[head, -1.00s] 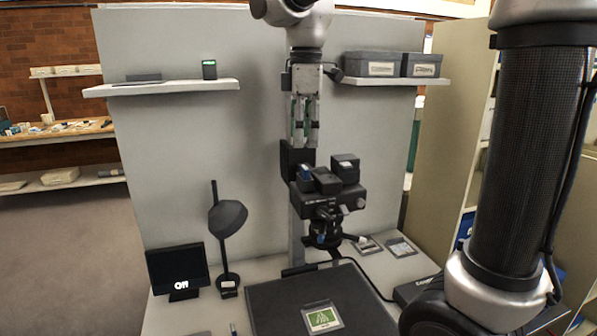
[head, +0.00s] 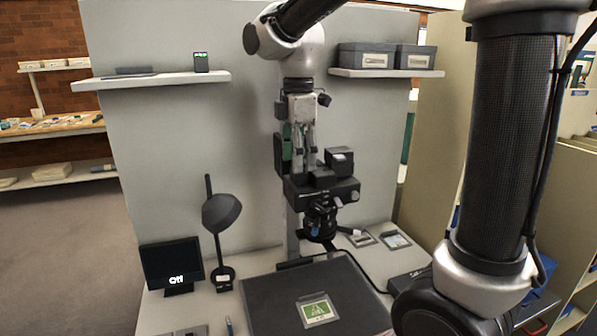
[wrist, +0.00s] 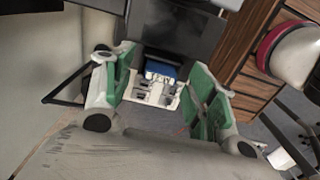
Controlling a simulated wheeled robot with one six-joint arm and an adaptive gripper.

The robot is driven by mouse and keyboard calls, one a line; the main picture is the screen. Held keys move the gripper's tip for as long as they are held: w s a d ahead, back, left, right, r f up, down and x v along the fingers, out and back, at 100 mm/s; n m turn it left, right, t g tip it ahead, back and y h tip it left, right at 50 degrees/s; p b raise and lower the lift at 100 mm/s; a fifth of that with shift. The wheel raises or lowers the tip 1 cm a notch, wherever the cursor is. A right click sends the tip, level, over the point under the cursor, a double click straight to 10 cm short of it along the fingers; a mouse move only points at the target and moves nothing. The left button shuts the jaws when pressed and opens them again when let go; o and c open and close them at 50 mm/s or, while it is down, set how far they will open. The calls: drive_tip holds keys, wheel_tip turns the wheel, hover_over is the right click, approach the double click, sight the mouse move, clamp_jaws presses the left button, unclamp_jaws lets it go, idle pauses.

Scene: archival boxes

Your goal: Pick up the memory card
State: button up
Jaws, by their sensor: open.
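A black camera rig (head: 322,188) is mounted on a column above the desk in the head view. My gripper (head: 303,164) points down just above the left part of this rig, with its fingers apart. In the wrist view my gripper (wrist: 158,72) is also open, with green pads on both fingers. A small blue piece (wrist: 162,69) shows between the fingers against dark surfaces. It may be the memory card, but it is too small to tell, and no contact with the pads is visible. In the head view my gripper hides that spot.
A black box with a white label (head: 340,161) stands close to the right of my gripper. A dark mat (head: 265,310) holds a green framed card (head: 317,310). A lamp (head: 221,215) and a small screen (head: 172,264) stand left. Shelves (head: 150,82) flank the column.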

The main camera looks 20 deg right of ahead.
drive_tip(key=shift+f, duration=0.15)
drive_tip(key=shift+c, duration=0.2)
drive_tip(key=c, duration=0.9)
drive_tip(key=shift+c, duration=0.2)
